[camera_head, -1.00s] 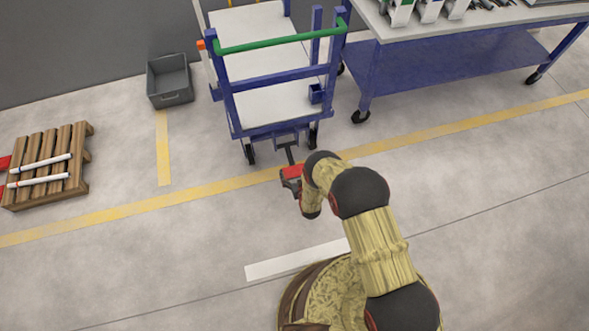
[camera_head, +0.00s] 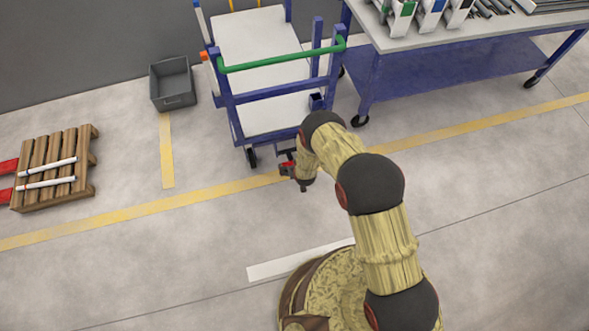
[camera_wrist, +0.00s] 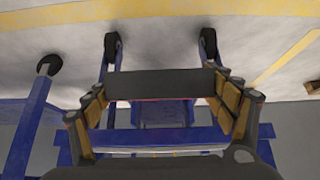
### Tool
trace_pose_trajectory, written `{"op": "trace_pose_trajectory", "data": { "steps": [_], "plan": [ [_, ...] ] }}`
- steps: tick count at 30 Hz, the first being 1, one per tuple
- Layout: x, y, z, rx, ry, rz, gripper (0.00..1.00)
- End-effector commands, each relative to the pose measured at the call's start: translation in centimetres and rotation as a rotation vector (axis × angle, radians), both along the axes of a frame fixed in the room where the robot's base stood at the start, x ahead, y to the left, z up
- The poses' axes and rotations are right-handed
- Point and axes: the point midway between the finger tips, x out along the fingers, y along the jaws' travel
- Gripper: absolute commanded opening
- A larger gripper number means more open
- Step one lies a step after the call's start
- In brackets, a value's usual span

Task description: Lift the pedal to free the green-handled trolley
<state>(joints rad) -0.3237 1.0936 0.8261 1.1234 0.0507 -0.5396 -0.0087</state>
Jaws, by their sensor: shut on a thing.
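The trolley (camera_head: 228,95) is blue with pale shelves and a green handle (camera_head: 282,60). It stands at the top middle of the head view. My gripper (camera_head: 289,168) is low at its near end, with my arm above it. In the wrist view, my gripper's two yellow-padded fingers (camera_wrist: 161,98) are on either side of a dark, wide pedal plate (camera_wrist: 160,83) and are shut on it. The trolley's blue frame and two black wheels (camera_wrist: 112,46) show behind it. In the head view the pedal is hidden by my arm and gripper.
A blue workbench (camera_head: 440,80) stands close to the trolley's right, with its wheel (camera_wrist: 50,65) at left in the wrist view. A grey bin (camera_head: 173,84) is left of the trolley. A wooden pallet with white pipes (camera_head: 52,168) lies far left. Floor between is clear.

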Motion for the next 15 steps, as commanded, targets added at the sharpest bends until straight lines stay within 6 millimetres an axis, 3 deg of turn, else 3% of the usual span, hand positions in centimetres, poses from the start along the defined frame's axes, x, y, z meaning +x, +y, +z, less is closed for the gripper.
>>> {"op": "trace_pose_trajectory", "data": {
  "steps": [3,15],
  "plan": [
    [0.96,0.28,0.95,0.004,-0.012,-0.001,0.37],
    [1.24,0.36,1.34,0.004,-0.012,-0.001,0.37]
  ]
}}
